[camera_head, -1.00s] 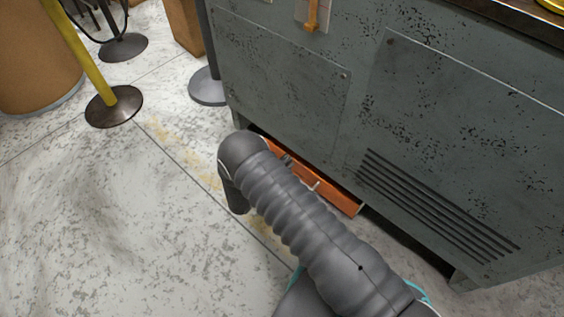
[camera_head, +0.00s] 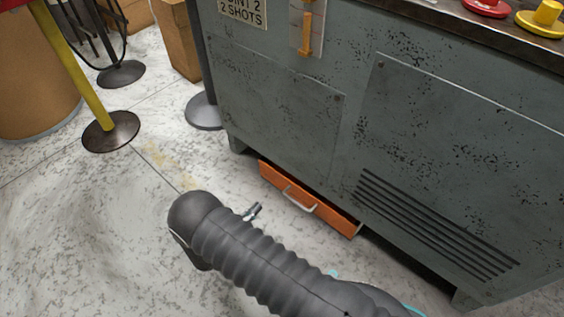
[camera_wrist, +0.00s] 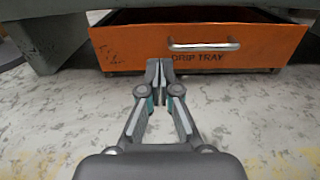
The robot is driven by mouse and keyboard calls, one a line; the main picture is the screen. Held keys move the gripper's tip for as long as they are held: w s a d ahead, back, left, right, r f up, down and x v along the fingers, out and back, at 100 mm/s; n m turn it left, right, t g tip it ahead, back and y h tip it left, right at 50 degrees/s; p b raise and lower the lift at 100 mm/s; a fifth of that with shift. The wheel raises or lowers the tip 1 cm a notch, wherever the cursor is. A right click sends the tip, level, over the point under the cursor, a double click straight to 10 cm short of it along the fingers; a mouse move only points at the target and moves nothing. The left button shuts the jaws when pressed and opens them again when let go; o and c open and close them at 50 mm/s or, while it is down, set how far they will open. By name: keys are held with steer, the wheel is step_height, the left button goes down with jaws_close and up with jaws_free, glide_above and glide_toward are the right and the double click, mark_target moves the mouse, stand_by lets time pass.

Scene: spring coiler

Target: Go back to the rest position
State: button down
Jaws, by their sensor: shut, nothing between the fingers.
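My gripper (camera_wrist: 164,82) is shut and empty in the wrist view, its fingertips together in front of the drip tray. In the head view, a small part of my gripper (camera_head: 253,212) shows beyond my grey sleeved arm, over the floor. The rest of it is hidden by the arm. The orange drip tray (camera_wrist: 130,47) has a metal handle and the words "DRIP TRAY". It sits low under the grey machine, and also shows in the head view (camera_head: 335,216). My gripper appears apart from the handle.
The grey machine cabinet (camera_head: 290,105) stands at the right, with red and yellow buttons (camera_head: 545,14) on top. A yellow post (camera_head: 75,65), a dark post base (camera_head: 203,112), a brown drum (camera_head: 35,95) and a cardboard box (camera_head: 177,40) stand at upper left. Floor at lower left is clear.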

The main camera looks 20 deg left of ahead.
steer(key=s+d+f+m+g, duration=0.1)
steer(key=d, duration=0.1)
steer(key=s+d+f+g+h, duration=0.1)
steer(key=d, duration=0.1)
steer(key=s+d+f+m+g+h, duration=0.1)
steer(key=s+d, duration=0.1)
steer(key=d, duration=0.1)
steer(key=shift+f+m+g, duration=0.3)
steer(key=shift+g, duration=0.1)
steer(key=s+d+r+m+g+y+p, duration=0.2)
steer(key=d+r+m, duration=0.7)
steer(key=r, duration=1.1)
steer(key=s+d+r+m+g+y+p, duration=0.2)
steer(key=s+d+r+m+y+p, duration=0.2)
steer(key=d+r+m, duration=0.6)
steer(key=s+d+r+m+g+y+p, duration=0.3)
steer(key=d+r+m, duration=0.6)
steer(key=r, duration=2)
steer(key=d+p, duration=0.1)
steer(key=d, duration=0.3)
steer(key=shift+d+r+m, duration=0.3)
steer(key=shift+d+m, duration=0.1)
